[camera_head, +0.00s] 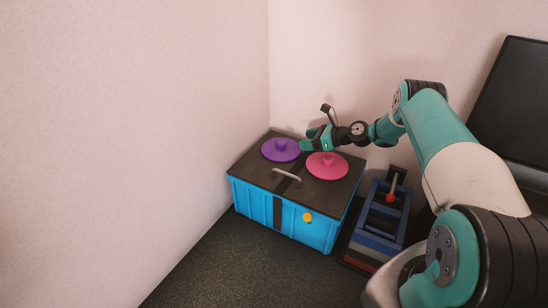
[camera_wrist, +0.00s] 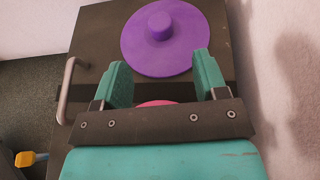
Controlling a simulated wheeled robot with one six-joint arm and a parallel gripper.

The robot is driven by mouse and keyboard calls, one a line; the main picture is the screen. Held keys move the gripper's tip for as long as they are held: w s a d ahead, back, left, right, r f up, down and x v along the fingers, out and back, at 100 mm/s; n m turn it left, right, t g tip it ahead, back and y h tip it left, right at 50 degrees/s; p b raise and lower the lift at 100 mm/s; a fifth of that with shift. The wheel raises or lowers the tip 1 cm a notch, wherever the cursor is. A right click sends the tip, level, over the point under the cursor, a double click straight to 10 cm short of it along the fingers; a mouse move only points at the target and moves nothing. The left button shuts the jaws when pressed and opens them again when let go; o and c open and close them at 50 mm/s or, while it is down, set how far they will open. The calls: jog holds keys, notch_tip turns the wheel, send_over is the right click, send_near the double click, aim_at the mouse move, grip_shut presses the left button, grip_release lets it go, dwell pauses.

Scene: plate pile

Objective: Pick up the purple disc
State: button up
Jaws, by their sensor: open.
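The purple disc (camera_head: 274,153), flat and round with a knob in its middle, lies on the dark top of a blue box near its back left corner. In the wrist view the purple disc (camera_wrist: 148,50) is ahead of my gripper (camera_wrist: 162,75), whose two green fingers are apart with nothing between them. In the head view my gripper (camera_head: 307,146) is just right of the purple disc, above the box top. A pink disc (camera_head: 327,169) with a knob lies to the right; in the wrist view only a sliver of it shows, the rest hidden by my gripper.
The blue box (camera_head: 252,202) has a grey handle (camera_head: 286,174) on its dark lid and an orange-yellow knob (camera_head: 307,217) on its front. Walls meet close behind it. A blue frame with a red-knobbed lever (camera_head: 390,198) stands to its right.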

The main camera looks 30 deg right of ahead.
aim_at(282, 142)
jog(key=b+x, duration=0.2)
jog(key=x, duration=0.3)
jog(key=shift+f, duration=0.2)
jog(key=shift+w+a+b, duration=0.3)
jog(key=shift+b, duration=0.1)
jog(key=b+x, duration=0.4)
jog(key=shift+f, duration=0.3)
jog(key=shift+w+a+b, duration=0.3)
jog(key=shift+w+a, duration=0.05)
jog(key=shift+c, duration=0.4)
jog(key=c, duration=1)
